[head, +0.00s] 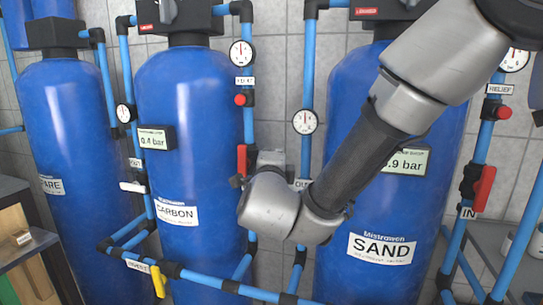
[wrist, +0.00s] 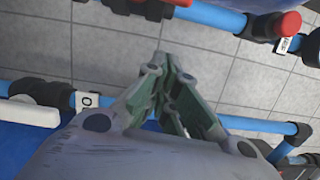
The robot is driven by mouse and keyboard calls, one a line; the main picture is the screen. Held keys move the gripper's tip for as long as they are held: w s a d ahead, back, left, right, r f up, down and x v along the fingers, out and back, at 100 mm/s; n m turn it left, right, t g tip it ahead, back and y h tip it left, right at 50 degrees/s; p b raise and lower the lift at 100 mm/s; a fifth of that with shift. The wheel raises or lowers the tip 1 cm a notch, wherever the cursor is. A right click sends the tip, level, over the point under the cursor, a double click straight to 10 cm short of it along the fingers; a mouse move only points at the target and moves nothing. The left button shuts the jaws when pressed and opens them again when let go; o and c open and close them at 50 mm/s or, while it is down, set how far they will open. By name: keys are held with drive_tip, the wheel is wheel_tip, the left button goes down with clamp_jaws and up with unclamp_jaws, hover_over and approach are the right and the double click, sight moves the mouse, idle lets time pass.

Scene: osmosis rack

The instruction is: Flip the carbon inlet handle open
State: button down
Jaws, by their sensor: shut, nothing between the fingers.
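A red lever handle (head: 242,158) is upright along the blue pipe just right of the CARBON tank (head: 185,140) in the head view. Its lower end is hidden by or close to my gripper (head: 238,181). In the wrist view, a red piece, likely this handle (wrist: 181,2), shows at the top edge on a black valve body. My gripper (wrist: 163,62) is shut and empty, with its fingertips below that valve in the picture and a gap of tiled wall between. I cannot tell from the head view whether it touches the handle.
A red relief knob (head: 240,99) and a gauge (head: 241,53) sit above the handle. The SAND tank (head: 375,200) stands to the right, partly behind my arm. In the wrist view, a white handle (wrist: 28,112) is at left. Blue pipes cross low in front.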

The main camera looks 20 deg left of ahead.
drive_tip(key=v, duration=0.9)
drive_tip(key=shift+s, duration=0.4)
drive_tip(key=shift+a, duration=0.15)
